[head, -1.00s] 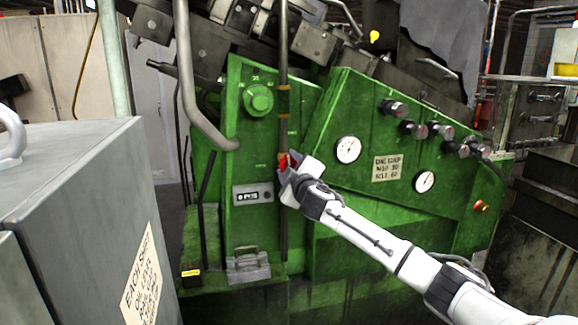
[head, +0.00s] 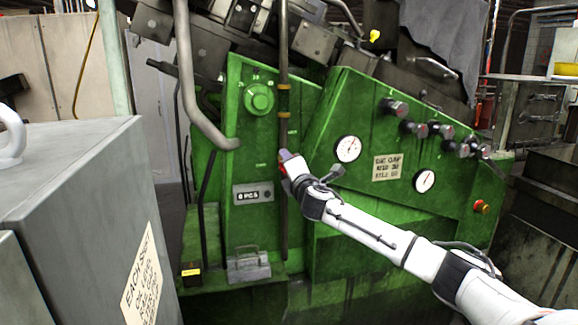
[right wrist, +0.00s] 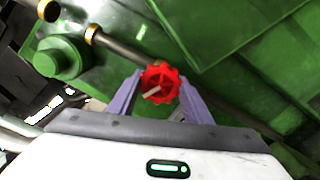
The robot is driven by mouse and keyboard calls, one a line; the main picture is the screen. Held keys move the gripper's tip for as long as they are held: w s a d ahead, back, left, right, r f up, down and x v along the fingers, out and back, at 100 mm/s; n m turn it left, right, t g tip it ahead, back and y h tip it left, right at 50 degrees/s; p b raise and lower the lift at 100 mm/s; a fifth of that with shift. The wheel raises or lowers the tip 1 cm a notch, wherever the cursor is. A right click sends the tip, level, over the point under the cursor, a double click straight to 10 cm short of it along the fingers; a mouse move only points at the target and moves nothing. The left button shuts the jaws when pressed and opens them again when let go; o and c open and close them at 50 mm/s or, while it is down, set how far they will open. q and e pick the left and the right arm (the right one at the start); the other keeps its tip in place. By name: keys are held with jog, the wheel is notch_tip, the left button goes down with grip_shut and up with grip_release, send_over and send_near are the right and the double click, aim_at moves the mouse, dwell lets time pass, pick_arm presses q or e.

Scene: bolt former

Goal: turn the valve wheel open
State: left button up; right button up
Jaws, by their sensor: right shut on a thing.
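The red valve wheel (right wrist: 160,84) sits between the fingers of my right gripper (right wrist: 157,88) in the right wrist view. The two purple-grey fingers are shut on its rim from both sides. In the head view my right gripper (head: 287,162) is at the vertical pipe on the green machine, and only a bit of red shows beside it; the gripper hides most of the wheel. A pale pointer or stem shows at the wheel's middle. My left gripper is in neither view.
The green machine (head: 330,215) has a round green knob (head: 258,98), a counter (head: 253,194) and gauges (head: 348,149) near the wheel. The vertical pipe (head: 284,60) runs above it. A grey cabinet (head: 80,200) fills the left foreground.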

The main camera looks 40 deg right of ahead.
jog(key=n, duration=0.5)
jog(key=shift+n, duration=0.3)
jog(key=shift+f+n, duration=0.1)
jog(key=shift+n, duration=1.9)
jog(key=o, duration=1.1)
jog(key=shift+c, duration=0.2)
jog(key=shift+d, duration=0.1)
